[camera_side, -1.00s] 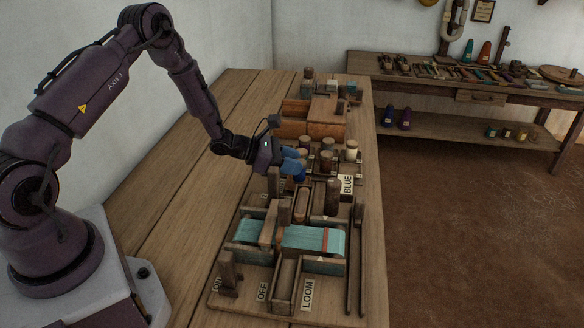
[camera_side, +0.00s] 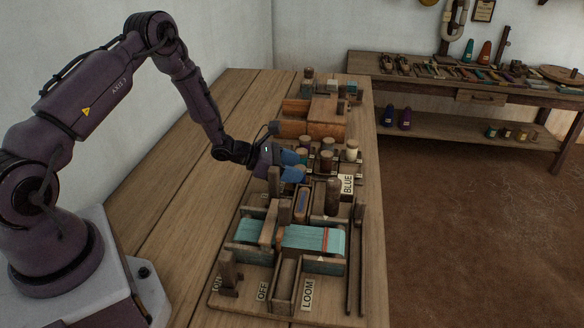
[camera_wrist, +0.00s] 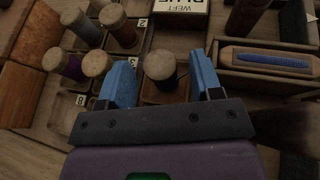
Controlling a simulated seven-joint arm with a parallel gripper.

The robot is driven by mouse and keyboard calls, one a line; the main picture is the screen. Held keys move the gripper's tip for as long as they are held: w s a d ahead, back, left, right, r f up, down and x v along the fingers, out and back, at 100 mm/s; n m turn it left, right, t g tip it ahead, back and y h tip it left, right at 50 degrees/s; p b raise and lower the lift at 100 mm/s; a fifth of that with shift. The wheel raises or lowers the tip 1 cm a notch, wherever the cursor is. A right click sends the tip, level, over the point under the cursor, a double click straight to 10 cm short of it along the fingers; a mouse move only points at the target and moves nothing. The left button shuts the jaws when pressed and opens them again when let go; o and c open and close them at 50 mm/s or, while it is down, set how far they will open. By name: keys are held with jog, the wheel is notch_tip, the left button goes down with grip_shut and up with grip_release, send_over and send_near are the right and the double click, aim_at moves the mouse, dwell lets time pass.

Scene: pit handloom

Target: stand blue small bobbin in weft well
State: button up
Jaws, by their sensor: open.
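The blue small bobbin (camera_wrist: 162,80) has a pale cork-like top and a dark blue body. In the wrist view it stands upright, as far as I can tell, in a square wooden compartment, the weft well (camera_wrist: 150,96), behind the WEFT BLUE sign (camera_wrist: 181,8). My gripper (camera_wrist: 161,72) is open, with one blue finger on each side of the bobbin and visible gaps between. In the side view my gripper (camera_side: 297,165) is low over the rack, and its fingers largely hide the bobbin.
Several other bobbins (camera_wrist: 96,63) stand in numbered compartments to the left. A wooden shuttle (camera_side: 302,203) with a blue strip lies in a tray to the right in the wrist view. The loom (camera_side: 315,240) with teal cloth is nearer the side camera. An upright dark post (camera_side: 333,196) stands close.

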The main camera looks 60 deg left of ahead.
jog(key=v, duration=1.2)
jog(key=s+d+r+m+g+h, duration=0.1)
jog(key=s+d+r+m+g, duration=0.25)
jog(key=d+r+m, duration=0.4)
jog(key=s+d+r+m+g+h, duration=0.1)
jog(key=s+d+r+m+g, duration=0.2)
jog(key=d+r+m+g, duration=0.35)
jog(key=s+d+r+m+t+y, duration=0.1)
jog(key=s+r+m+t+y, duration=0.3)
jog(key=m, duration=1.2)
jog(key=s+r+y, duration=0.4)
jog(key=s+r, duration=0.3)
jog(key=s, duration=0.1)
jog(key=shift+s+d+r+y, duration=0.25)
jog(key=shift+s+d+y, duration=0.05)
jog(key=shift+s+d, duration=0.1)
